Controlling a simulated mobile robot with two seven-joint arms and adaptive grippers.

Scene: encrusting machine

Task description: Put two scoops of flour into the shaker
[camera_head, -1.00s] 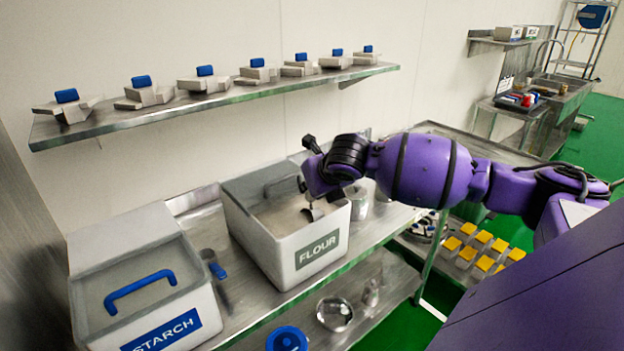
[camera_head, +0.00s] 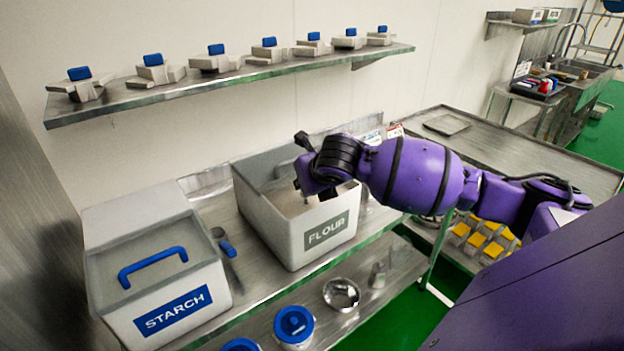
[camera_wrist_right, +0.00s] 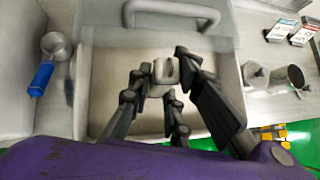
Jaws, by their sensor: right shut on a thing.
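The white flour bin (camera_head: 285,225), labelled FLOUR, stands open on the steel table with pale flour inside. My right gripper (camera_wrist_right: 165,85) reaches down into it, shut on a small grey-white piece, apparently the scoop's handle (camera_wrist_right: 165,70). The scoop's bowl is hidden, so I cannot tell whether it holds flour. A metal cup (camera_wrist_right: 295,75), possibly the shaker, is right of the bin in the right wrist view, beside another small metal piece (camera_wrist_right: 255,75). The arm mostly hides that area in the head view. My left gripper is not in view.
A starch bin (camera_head: 155,265) with a blue handle stands left. A blue-handled scoop (camera_head: 226,245) lies between the bins. A wall shelf (camera_head: 230,78) with several blue-topped parts is above. Blue-lidded containers (camera_head: 294,325) and a metal bowl (camera_head: 341,293) are on the lower shelf.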

